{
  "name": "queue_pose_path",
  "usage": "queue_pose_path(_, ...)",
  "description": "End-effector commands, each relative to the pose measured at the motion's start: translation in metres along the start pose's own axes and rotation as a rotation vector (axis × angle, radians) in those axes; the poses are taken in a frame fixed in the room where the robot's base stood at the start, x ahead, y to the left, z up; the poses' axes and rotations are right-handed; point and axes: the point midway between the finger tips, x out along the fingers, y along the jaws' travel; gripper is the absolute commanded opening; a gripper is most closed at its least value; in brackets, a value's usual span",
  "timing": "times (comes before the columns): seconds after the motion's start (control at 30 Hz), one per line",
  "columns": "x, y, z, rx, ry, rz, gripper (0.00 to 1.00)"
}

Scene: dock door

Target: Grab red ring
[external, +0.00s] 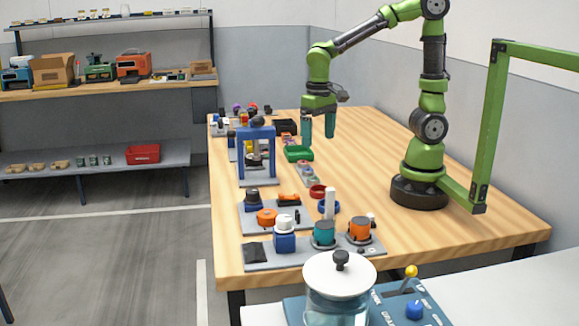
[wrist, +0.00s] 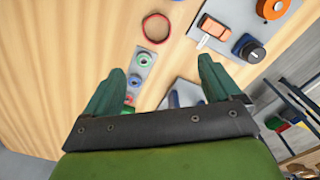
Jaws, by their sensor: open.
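My gripper (external: 318,142) is open and empty, pointing down above the table, farther back than the red ring. In the wrist view my gripper (wrist: 161,64) has its two green fingers spread apart. Nothing hides the ring in the wrist view.
A small grey plate with green and blue rings (wrist: 142,58) lies between my fingers in the wrist view. A blue frame (external: 240,155) and green tray (external: 298,154) stand nearby. Grey boards with knobs (external: 324,233) fill the table's front.

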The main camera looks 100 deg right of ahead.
Motion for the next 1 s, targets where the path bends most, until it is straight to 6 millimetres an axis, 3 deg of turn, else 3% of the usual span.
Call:
queue_pose_path(0.4, 0.087, 0.001, 0.001, -0.003, -0.004, 0.002, 0.90)
queue_pose_path(0.67, 0.107, 0.001, 0.001, -0.002, -0.002, -0.001, 0.90)
queue_pose_path(1.0, 0.151, 0.006, 0.000, -0.004, -0.002, -0.001, 0.90)
